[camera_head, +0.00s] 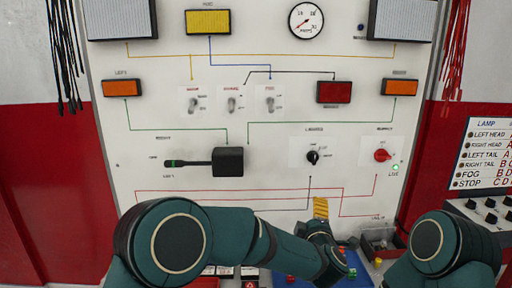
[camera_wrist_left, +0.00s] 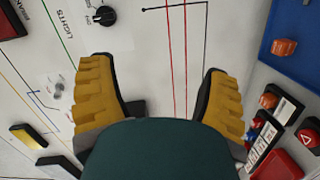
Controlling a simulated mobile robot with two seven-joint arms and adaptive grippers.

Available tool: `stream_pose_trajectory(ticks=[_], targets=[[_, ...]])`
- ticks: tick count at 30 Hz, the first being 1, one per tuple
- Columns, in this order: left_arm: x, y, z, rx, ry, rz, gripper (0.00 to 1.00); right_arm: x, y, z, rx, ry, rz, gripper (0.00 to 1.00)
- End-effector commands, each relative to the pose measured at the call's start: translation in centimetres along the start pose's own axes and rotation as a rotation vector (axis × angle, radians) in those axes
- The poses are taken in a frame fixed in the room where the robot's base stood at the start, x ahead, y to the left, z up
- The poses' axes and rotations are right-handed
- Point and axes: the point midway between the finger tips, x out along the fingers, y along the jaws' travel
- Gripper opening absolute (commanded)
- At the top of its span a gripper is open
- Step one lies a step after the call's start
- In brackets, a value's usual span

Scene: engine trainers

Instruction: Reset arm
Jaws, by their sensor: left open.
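My left arm (camera_head: 270,245) comes in from the left, low in front of the white panel, in the head view. My left gripper (camera_head: 320,208) shows there as a small yellow finger against the panel's lower part. In the left wrist view, my left gripper (camera_wrist_left: 165,92) has its two yellow fingers wide apart, with only panel between them and nothing held. My right arm (camera_head: 440,245) shows at the lower right of the head view; its gripper is out of view.
The panel (camera_head: 270,175) carries a black lever switch (camera_head: 228,161), a black knob (camera_head: 312,157), a red knob (camera_head: 381,155), toggles and lamps. A blue tray (camera_head: 352,272) and a grey bin (camera_head: 380,240) are below. Red cables (camera_head: 455,50) hang at the right.

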Motion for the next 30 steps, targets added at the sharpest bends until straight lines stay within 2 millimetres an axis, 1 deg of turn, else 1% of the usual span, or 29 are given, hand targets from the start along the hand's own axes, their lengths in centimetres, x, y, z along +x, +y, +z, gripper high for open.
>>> stream_pose_trajectory(ticks=[1,2,3,4,5,6,8,9,11,12,14,15,17,18,20,21,24,27,30], targets=[[0.4,-3.2,-1.1,0.069,-0.033,-0.042,0.77,0.1,0.0,0.0,-0.001,0.000,0.000,0.00],[0.5,-4.9,-1.5,0.111,-0.060,-0.063,0.77,0.1,0.0,0.0,-0.001,0.001,0.000,0.00],[0.4,-7.3,-2.1,0.167,-0.098,-0.096,0.77,0.1,0.0,0.0,0.000,0.001,0.000,0.00],[0.3,-9.2,-2.6,0.210,-0.129,-0.120,0.77,0.1,0.0,0.0,0.000,0.000,0.000,0.00],[0.0,-11.1,-3.1,0.251,-0.161,-0.147,0.77,0.1,0.0,0.0,0.000,0.000,0.000,0.00],[-0.5,-13.7,-3.8,0.305,-0.207,-0.185,0.77,0.0,0.0,0.0,0.000,0.000,0.000,0.00],[-1.6,-17.6,-4.9,0.380,-0.278,-0.243,0.77,0.0,0.0,0.0,0.000,-0.001,0.000,0.00],[-2.6,-20.1,-5.6,0.426,-0.329,-0.282,0.77,0.0,0.0,0.0,0.000,-0.001,0.000,0.00],[-4.4,-23.7,-6.6,0.486,-0.407,-0.342,0.77,0.0,0.0,0.0,0.000,-0.001,0.000,0.00],[-5.8,-26.0,-7.3,0.523,-0.461,-0.381,0.77,0.0,0.0,0.0,0.000,0.000,0.000,0.00],[-8.2,-29.3,-8.3,0.570,-0.545,-0.437,0.77,0.0,0.0,0.0,0.000,0.000,0.000,0.00],[-9.9,-31.3,-8.9,0.597,-0.603,-0.475,0.77,0.0,0.0,0.0,0.000,0.000,0.000,0.00],[-12.8,-34.1,-9.8,0.631,-0.693,-0.527,0.77,0.0,0.0,0.0,0.000,0.000,0.000,0.00],[-14.8,-35.7,-10.3,0.649,-0.753,-0.559,0.77,0.0,0.0,0.0,0.000,0.000,0.000,0.00],[-17.8,-37.8,-10.9,0.668,-0.838,-0.603,0.77,0.0,0.0,0.0,0.000,-0.001,0.000,0.00],[-19.7,-38.8,-11.3,0.675,-0.891,-0.626,0.77,0.0,0.0,0.0,0.000,-0.001,0.000,0.00],[-23.6,-40.6,-11.9,0.686,-1.000,-0.669,0.77,0.0,0.0,0.0,0.000,0.000,0.000,0.00],[-26.1,-41.5,-12.3,0.688,-1.070,-0.693,0.77,0.0,0.0,0.0,0.000,0.000,0.000,0.00],[-27.3,-41.9,-12.4,0.689,-1.103,-0.701,0.77,0.0,0.0,0.0,0.000,0.000,0.000,0.00]])
